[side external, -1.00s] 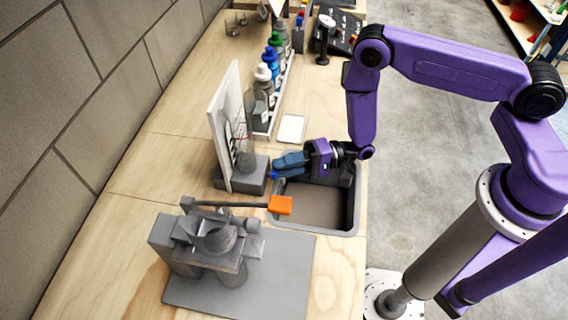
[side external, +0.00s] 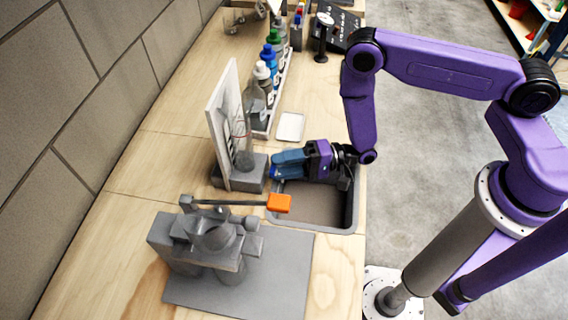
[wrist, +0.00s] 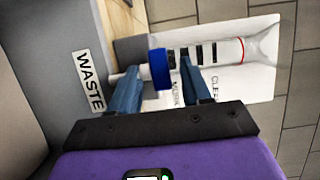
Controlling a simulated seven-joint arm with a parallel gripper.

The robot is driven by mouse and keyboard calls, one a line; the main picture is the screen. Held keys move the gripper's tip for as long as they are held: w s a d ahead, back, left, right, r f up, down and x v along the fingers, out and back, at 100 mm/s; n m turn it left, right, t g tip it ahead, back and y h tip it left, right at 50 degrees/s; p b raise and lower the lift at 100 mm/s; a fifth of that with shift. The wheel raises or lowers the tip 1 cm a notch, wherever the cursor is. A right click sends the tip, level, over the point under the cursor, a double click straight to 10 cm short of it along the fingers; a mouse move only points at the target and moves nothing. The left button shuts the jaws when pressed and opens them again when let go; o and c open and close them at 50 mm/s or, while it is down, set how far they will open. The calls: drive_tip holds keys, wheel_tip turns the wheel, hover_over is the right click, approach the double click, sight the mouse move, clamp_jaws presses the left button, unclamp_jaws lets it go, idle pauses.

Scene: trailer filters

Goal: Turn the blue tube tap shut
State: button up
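The blue tap (wrist: 160,68) sits at the lower end of a clear tube (wrist: 205,52) with black marks and a red ring. The tube stands upright against a white board (side external: 219,125) in the side view and shows sideways in the wrist view. My gripper (wrist: 159,66) is open, with one finger on each side of the tap. A gap shows between the tap and each finger. In the side view, my gripper (side external: 273,169) is low beside the tube's grey base (side external: 245,180), over the sink edge, and its fingers mostly hide the tap.
A grey sink (side external: 318,205) lies below my gripper; a WASTE label (wrist: 88,80) shows in the wrist view. A press with an orange-ended lever (side external: 279,203) stands in front. A white tile (side external: 291,127) and a rack of bottles (side external: 262,72) are behind.

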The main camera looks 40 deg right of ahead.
drive_tip(key=v, duration=1.7)
drive_tip(key=shift+s+d, duration=0.15)
drive_tip(key=shift+s, duration=0.05)
